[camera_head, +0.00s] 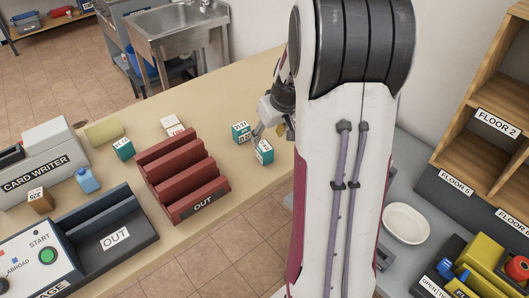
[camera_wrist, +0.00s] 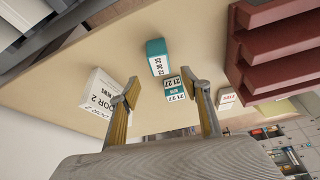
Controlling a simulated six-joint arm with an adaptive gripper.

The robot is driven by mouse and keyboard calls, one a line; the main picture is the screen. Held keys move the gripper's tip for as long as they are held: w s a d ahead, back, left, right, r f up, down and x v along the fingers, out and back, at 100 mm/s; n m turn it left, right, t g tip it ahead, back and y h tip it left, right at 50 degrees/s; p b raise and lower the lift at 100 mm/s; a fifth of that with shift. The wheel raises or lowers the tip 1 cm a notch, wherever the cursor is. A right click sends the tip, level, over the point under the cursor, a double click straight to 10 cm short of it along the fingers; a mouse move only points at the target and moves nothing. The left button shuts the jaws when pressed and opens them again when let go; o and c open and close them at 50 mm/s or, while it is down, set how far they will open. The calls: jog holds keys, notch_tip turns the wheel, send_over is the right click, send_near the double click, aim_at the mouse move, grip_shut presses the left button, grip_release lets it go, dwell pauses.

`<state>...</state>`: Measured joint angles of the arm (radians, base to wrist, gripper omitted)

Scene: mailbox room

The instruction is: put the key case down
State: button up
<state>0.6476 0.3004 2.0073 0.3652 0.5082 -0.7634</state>
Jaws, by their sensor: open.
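Two small teal cases with white printed labels stand on the tan counter: one (camera_head: 240,131) at the left of my gripper (camera_head: 259,135), the other (camera_head: 264,153) just in front of it. Which one is the key case I cannot tell. In the wrist view, one teal case (camera_wrist: 156,50) lies beyond the fingertips. The other (camera_wrist: 174,92) appears between the spread fingers of my gripper (camera_wrist: 166,92). The fingers are open and hold nothing. Whether a finger touches a case is unclear.
A red slotted OUT rack (camera_head: 183,175) stands left of the cases. A white box labelled DOOR 2 (camera_wrist: 98,99) is near the left finger in the wrist view. Another teal case (camera_head: 123,149) and a sponge-like block (camera_head: 103,132) lie farther left. Bare counter (camera_head: 205,110) lies behind the rack.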

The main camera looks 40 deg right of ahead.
aim_at(265, 146)
jog(key=shift+f, duration=0.1)
jog(key=shift+x, duration=1.2)
jog(key=shift+f, duration=0.1)
jog(key=shift+s+x, duration=0.25)
jog(key=shift+x, duration=2.35)
jog(key=shift+s, duration=0.1)
jog(key=shift+c, duration=0.3)
grip_shut()
